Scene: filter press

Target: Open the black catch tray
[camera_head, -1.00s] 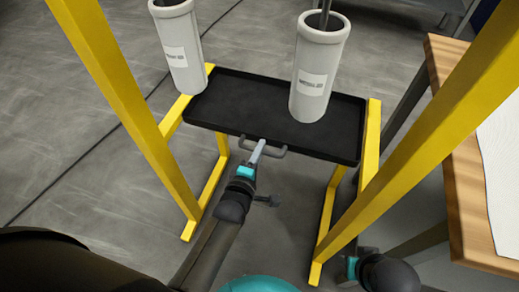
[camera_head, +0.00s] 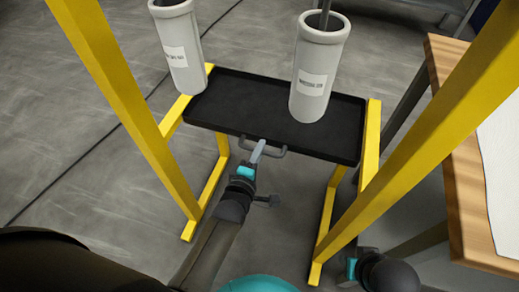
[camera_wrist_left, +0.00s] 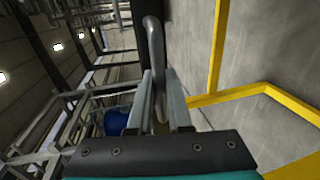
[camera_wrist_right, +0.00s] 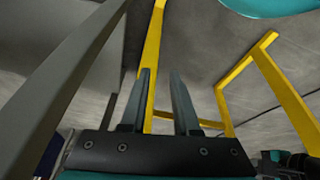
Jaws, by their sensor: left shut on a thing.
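The black catch tray (camera_head: 245,95) sits level in the yellow frame, below two white cylinders. Its grey bar handle (camera_head: 275,151) is on the near edge and also shows in the left wrist view (camera_wrist_left: 154,45). My left gripper (camera_head: 257,150) is shut on this handle, with a finger on either side of the bar in the left wrist view. My right gripper (camera_wrist_right: 160,74) is open and empty, low by the right leg of the frame. In the head view its fingers are hard to see.
The yellow frame's posts (camera_head: 115,90) rise left and right of the tray. One white cylinder (camera_head: 318,75) stands over the tray and another (camera_head: 178,50) is at its left end. A wooden table (camera_head: 462,180) is at the right. The floor in front is clear.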

